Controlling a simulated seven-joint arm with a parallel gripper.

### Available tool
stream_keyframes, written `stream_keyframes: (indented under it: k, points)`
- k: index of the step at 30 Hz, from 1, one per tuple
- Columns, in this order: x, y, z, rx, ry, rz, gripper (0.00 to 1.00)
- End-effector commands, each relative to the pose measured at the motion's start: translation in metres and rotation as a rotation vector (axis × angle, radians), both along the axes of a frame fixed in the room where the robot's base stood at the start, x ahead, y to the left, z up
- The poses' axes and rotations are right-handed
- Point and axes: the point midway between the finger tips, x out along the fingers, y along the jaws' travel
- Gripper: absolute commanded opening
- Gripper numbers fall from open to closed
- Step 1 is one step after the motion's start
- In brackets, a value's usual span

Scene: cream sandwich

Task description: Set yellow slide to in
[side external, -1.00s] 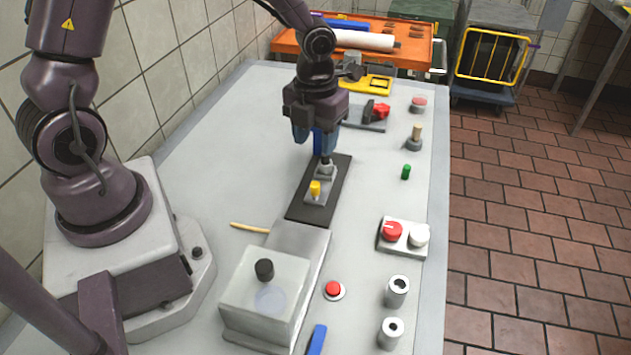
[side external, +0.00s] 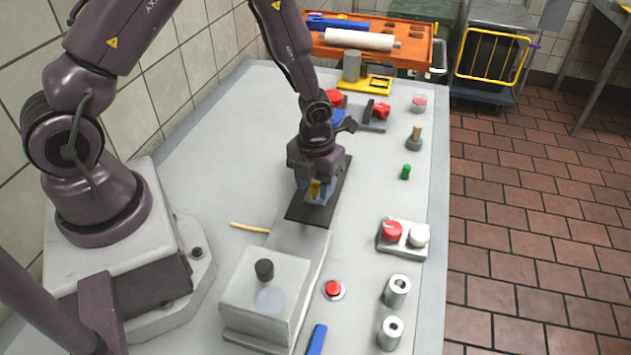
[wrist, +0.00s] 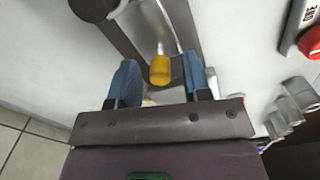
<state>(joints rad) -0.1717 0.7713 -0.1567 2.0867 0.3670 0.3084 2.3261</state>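The yellow slide knob (side external: 315,188) sits on a grey metal slide mounted on a dark base plate (side external: 299,210) at the middle of the table. My gripper (side external: 317,190) is low over the slide and hides most of it in the side view. In the wrist view my gripper (wrist: 159,68) is open, with blue fingers on either side of the yellow knob (wrist: 160,70). A gap shows between the knob and each finger. I cannot tell whether the fingertips reach the knob's height.
A clear-lidded box (side external: 267,285) stands in front of the plate. A red and white knob panel (side external: 403,236), a red button (side external: 333,289) and metal cylinders (side external: 397,291) are to the right. A green peg (side external: 406,172) stands alone. The table left of the plate is mostly clear.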

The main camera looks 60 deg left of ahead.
Motion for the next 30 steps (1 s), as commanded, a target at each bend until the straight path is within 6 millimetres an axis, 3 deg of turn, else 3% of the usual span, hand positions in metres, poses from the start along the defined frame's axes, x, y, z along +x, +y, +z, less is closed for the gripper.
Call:
stream_keyframes:
  k: [1,5,6,11,19,28,29,30]
  points:
    - [0.0,0.0,0.0,0.0,0.0,0.0,0.32]
    - [0.0,0.0,0.0,0.0,0.0,0.0,0.02]
    - [0.0,0.0,0.0,0.0,0.0,0.0,0.0]
    - [0.002,0.002,0.0,0.0,0.0,0.002,0.0]
    - [0.028,0.028,0.0,-0.002,-0.001,0.003,0.0]
    - [0.032,0.031,0.001,0.001,-0.006,0.002,0.0]
    - [0.032,0.031,0.001,0.002,-0.007,0.002,0.25]
    - [0.032,0.032,0.001,0.002,-0.007,0.002,0.34]
